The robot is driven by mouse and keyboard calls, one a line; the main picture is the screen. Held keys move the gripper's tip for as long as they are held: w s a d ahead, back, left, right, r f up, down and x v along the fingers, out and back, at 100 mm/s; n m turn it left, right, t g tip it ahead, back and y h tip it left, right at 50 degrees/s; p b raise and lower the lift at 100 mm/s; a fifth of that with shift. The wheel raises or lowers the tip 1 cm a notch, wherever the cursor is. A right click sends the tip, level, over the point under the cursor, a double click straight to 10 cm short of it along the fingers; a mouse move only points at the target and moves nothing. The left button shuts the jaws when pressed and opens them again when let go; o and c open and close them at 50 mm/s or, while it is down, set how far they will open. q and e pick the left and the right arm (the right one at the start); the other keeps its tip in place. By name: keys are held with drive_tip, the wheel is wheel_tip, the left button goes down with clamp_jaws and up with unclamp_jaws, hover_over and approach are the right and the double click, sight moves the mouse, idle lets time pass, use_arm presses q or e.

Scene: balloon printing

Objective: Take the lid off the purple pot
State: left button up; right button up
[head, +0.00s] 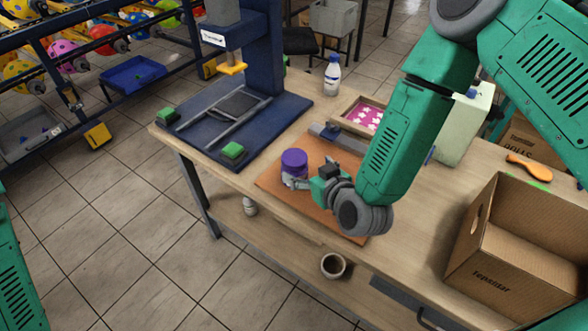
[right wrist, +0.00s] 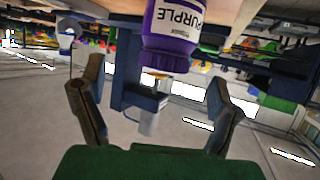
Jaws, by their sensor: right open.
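The purple pot (head: 295,175) stands upright on an orange-brown mat on the workbench, with its purple lid (head: 294,158) on top. My right gripper (head: 300,184) is low at the pot's right side; its fingers partly hide the pot's lower part. In the right wrist view, which is upside down, the pot (right wrist: 178,18) with its "PURPLE" label is at the top and the lid (right wrist: 165,58) points downward. The right gripper (right wrist: 155,95) is open there, its fingers spread apart; I cannot tell whether either touches the pot. My left gripper is out of view.
A blue press (head: 265,60) stands behind left of the mat (head: 330,215). A tray with pink-and-white contents (head: 362,114) and a white bottle (head: 332,75) are farther back. A cardboard box (head: 515,255) takes up the right of the bench (head: 410,210). A cup (head: 333,265) sits on the lower shelf.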

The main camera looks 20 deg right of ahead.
drive_tip(key=x, duration=0.6)
drive_tip(key=shift+w+a, duration=0.15)
drive_tip(key=shift+a, duration=0.25)
drive_tip(key=shift+c, duration=0.4)
drive_tip(key=c, duration=1.3)
